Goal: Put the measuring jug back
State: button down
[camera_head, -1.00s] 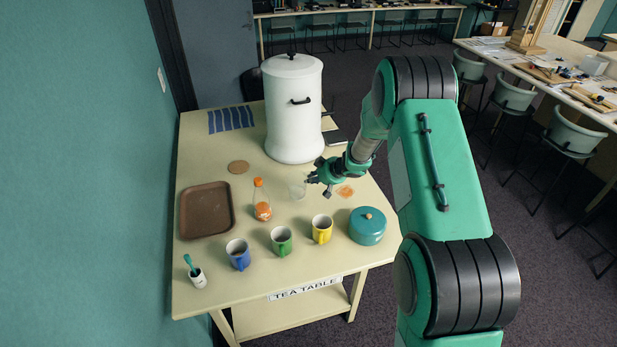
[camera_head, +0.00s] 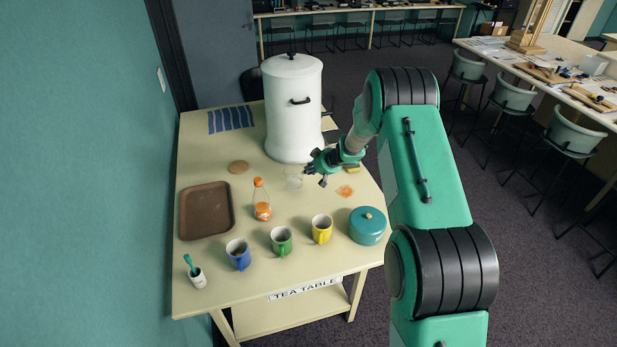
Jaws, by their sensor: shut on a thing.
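The measuring jug (camera_head: 292,180) is a small clear vessel in front of the white urn (camera_head: 293,115), hard to make out against the table. My gripper (camera_head: 307,172) reaches in from the right and is shut on the jug's right side. The fingertips are small and partly hidden by the gripper body. I cannot tell whether the jug's base touches the table or hangs just above it.
On the table are a cork disc (camera_head: 238,167), brown tray (camera_head: 206,210), orange-capped bottle (camera_head: 262,202), blue mug (camera_head: 238,254), green mug (camera_head: 281,240), yellow mug (camera_head: 321,229), teal pot (camera_head: 367,226), orange patch (camera_head: 345,191), yellow block (camera_head: 353,169) and blue striped cloth (camera_head: 231,119).

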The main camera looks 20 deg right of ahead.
jog(key=shift+f+b, duration=0.4)
jog(key=shift+f, duration=1.25)
jog(key=shift+f, duration=0.1)
jog(key=c, duration=1.8)
grip_release()
jog(key=shift+o, duration=0.2)
jog(key=shift+s+r, duration=0.15)
jog(key=shift+r, duration=0.2)
jog(key=p+v, duration=0.1)
jog(key=v, duration=1)
jog(key=shift+s+d+p, duration=0.15)
jog(key=shift+p, duration=0.2)
jog(key=shift+r, duration=0.15)
